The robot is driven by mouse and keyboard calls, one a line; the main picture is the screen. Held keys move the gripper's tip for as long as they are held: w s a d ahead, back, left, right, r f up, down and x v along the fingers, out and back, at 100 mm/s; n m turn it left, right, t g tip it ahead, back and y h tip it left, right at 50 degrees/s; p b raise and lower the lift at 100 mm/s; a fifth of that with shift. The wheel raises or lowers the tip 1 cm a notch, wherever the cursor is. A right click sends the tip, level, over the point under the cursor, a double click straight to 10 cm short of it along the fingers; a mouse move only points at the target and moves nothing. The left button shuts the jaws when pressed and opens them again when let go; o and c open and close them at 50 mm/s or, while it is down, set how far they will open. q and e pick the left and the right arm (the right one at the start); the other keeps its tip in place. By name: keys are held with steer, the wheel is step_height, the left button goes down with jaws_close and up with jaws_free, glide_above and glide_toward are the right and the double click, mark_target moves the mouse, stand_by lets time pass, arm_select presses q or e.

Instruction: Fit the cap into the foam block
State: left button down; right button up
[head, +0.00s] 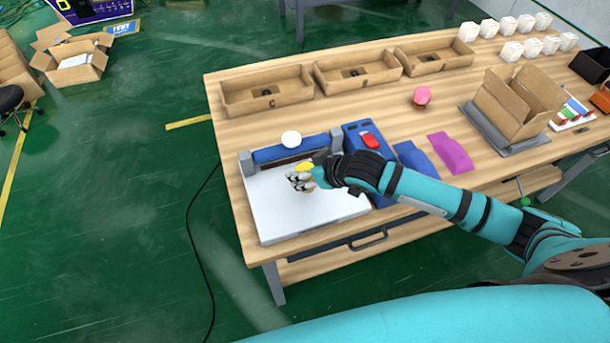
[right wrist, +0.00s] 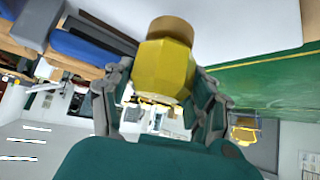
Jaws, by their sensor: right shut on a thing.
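A yellow faceted cap (right wrist: 165,68) with a tan round end is held between the two fingers of my right gripper (right wrist: 158,95). In the head view the yellow cap (head: 304,166) shows only as a small patch at my right gripper (head: 301,180). That gripper is above the white flat surface (head: 280,212) of a device with a blue bar (head: 285,152) at its back. I cannot tell the exact height of the cap. I cannot clearly pick out the foam block. My left gripper is not in view.
A white round object (head: 291,139) is by the blue bar. A blue unit with a red part (head: 370,140) stands just right. Cardboard trays (head: 267,98) line the back. A pink cap-like object (head: 422,95), an open carton (head: 508,105) and several white boxes (head: 510,51) are farther right.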

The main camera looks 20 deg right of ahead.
steer(key=shift+w+f+p, duration=0.1)
steer(key=shift+f+p, duration=0.3)
steer(key=shift+f, duration=1.4)
steer(key=shift+f, duration=0.1)
steer(key=o, duration=1.2)
